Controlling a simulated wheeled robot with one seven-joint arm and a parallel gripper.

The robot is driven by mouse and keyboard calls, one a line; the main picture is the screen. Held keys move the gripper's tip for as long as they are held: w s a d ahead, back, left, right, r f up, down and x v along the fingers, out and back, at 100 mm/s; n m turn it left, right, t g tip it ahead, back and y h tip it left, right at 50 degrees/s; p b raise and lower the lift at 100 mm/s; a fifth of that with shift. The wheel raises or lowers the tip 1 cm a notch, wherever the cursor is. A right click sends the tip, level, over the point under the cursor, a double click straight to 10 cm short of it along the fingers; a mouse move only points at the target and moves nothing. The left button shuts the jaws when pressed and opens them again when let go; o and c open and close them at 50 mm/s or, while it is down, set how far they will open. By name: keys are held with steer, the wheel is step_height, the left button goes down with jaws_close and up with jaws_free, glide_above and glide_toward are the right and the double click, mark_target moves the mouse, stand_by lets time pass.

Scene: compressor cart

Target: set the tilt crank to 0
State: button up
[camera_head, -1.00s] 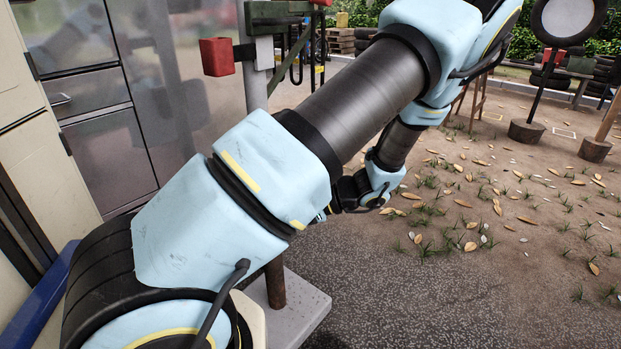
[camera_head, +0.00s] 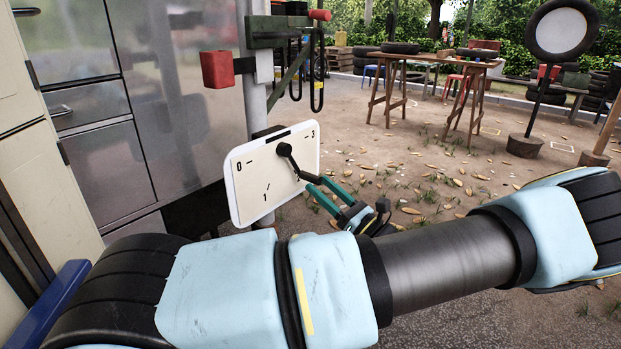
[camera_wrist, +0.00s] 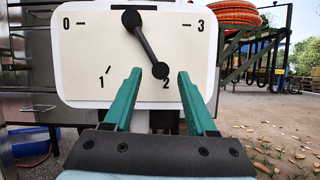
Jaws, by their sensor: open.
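The tilt crank (camera_head: 291,161) is a black lever on a white dial panel (camera_head: 246,198) marked 0, 1, 2 and 3. In the wrist view the crank (camera_wrist: 145,43) hangs from a hub near the panel's top and slants down to the right. Its knobbed end lies close to the 2 mark. My gripper (camera_head: 310,185) is in front of the panel's right side, with teal fingers open. In the wrist view my gripper (camera_wrist: 159,74) has one finger on each side of the knob, with gaps visible. I cannot tell how deep the fingers reach.
A red box (camera_head: 217,69) and a green bracket with black hoses (camera_head: 318,75) are above the panel. A metal cabinet (camera_head: 100,120) stands at left. A wooden table (camera_head: 430,57) and a round sign (camera_head: 561,30) stand farther back. Open leaf-strewn ground lies at right.

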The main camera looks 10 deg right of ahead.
mark_target(310, 178)
steer(key=shift+x, duration=2.25)
steer(key=shift+f, duration=0.1)
jaws_close()
